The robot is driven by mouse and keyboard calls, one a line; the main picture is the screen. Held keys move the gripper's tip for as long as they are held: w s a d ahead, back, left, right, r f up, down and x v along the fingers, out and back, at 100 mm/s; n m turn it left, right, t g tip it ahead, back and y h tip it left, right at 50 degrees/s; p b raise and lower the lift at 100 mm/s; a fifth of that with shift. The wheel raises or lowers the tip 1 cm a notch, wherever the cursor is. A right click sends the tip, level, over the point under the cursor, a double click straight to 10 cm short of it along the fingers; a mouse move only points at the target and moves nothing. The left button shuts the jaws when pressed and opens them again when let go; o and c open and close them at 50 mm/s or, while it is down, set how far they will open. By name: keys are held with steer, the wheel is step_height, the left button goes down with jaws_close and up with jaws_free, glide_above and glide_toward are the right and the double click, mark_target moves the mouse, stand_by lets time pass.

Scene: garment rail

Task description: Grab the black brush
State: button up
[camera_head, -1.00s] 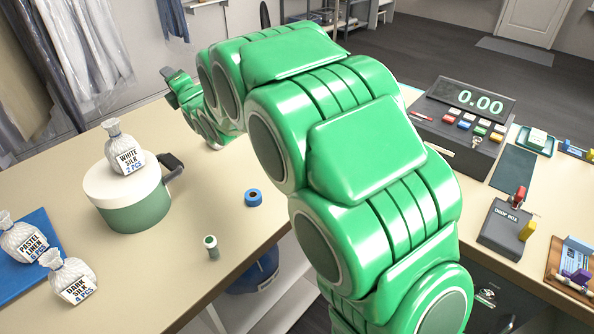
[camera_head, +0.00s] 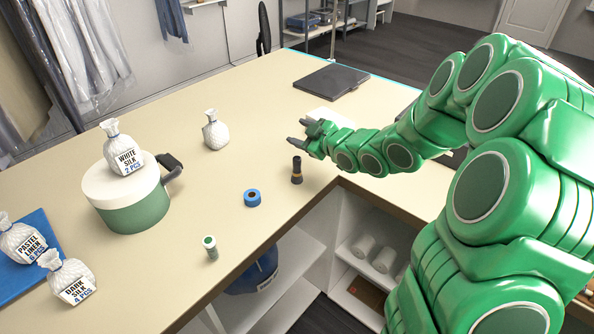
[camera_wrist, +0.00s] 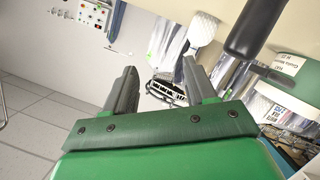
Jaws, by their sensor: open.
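A small dark upright cylinder with a tan band (camera_head: 296,171), which looks like the black brush, stands on the counter near its inner front edge. My gripper (camera_head: 299,131) is open and empty, just beyond it and apart from it in the head view, with its fingers pointing left. In the wrist view, the open fingers of my gripper (camera_wrist: 161,82) have nothing between them nearby. A dark cylinder (camera_wrist: 252,28), probably the same brush, shows off to the upper right, partly cut by the frame.
A white-and-green pot (camera_head: 135,208) bears a labelled white bag (camera_head: 122,152). Another white bag (camera_head: 215,132) stands behind. A blue tape roll (camera_head: 252,198) and a green-topped tube (camera_head: 211,249) are at left front. A black flat case (camera_head: 332,81) lies at the back.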

mark_target(300, 164)
steer(key=s+f+m, duration=0.1)
steer(key=s, duration=0.2)
steer(key=s+d+f+m+g, duration=0.1)
steer(key=s+f+m, duration=0.1)
steer(key=s, duration=0.1)
steer(key=s+f+m, duration=0.1)
steer(key=s+m, duration=0.1)
steer(key=s, duration=0.1)
steer(key=shift+d+f+g, duration=0.15)
steer(key=shift+d+g, duration=0.2)
steer(key=shift+g, duration=0.05)
steer(key=shift+d+f+x, duration=0.15)
steer(key=shift+x, duration=1.8)
steer(key=shift+d+f+x, duration=0.15)
steer(key=shift+x, duration=1.8)
steer(key=shift+w, duration=0.1)
jaws_close()
step_height(300, 164, up, 10)
